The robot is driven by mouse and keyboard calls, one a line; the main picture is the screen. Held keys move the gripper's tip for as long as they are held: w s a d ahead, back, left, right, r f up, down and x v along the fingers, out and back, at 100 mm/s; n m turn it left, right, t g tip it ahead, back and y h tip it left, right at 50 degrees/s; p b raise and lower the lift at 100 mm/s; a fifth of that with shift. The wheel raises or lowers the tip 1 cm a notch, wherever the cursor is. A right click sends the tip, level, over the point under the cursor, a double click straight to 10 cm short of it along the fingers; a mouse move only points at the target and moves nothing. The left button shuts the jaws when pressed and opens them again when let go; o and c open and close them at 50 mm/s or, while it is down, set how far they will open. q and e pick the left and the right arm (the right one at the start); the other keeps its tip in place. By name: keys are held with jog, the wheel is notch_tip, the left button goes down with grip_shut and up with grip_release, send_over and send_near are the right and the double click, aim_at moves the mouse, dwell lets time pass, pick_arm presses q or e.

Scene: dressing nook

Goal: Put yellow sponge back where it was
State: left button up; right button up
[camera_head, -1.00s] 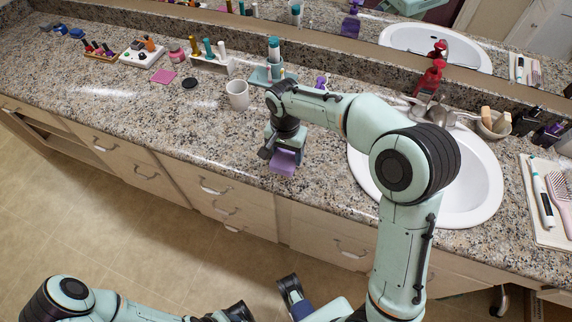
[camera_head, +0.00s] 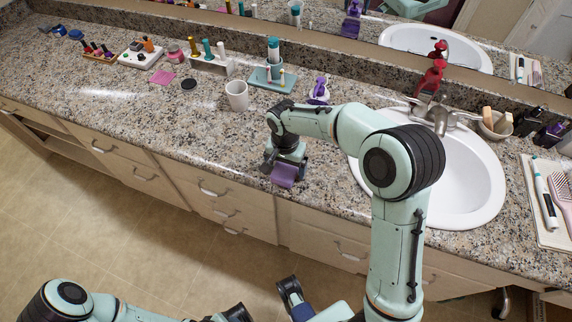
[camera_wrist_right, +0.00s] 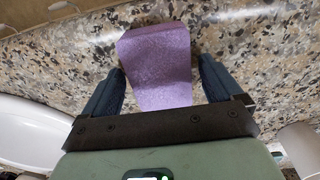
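No plainly yellow sponge shows. Two tan, sponge-like blocks (camera_head: 487,116) stand in a small bowl (camera_head: 494,131) behind the sink's right side. My right gripper (camera_head: 284,168) is low over the counter's front part, left of the sink.
A white mug (camera_head: 237,96) stands behind and left of the right gripper. A teal stand (camera_head: 268,84) and a purple item (camera_head: 319,91) are farther back. The white sink (camera_head: 455,185) lies under my right arm. A tray with brushes (camera_head: 538,215) is at right. The left counter front is clear.

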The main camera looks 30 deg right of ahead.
aim_at(286, 167)
pick_arm(q)
jog(key=shift+s+r+p, duration=0.35)
jog(key=shift+r+p, duration=0.5)
jog(key=shift+p, duration=0.2)
pick_arm(e)
notch_tip(286, 167, up, 12)
jog(key=shift+r, duration=0.2)
jog(key=shift+f, duration=0.1)
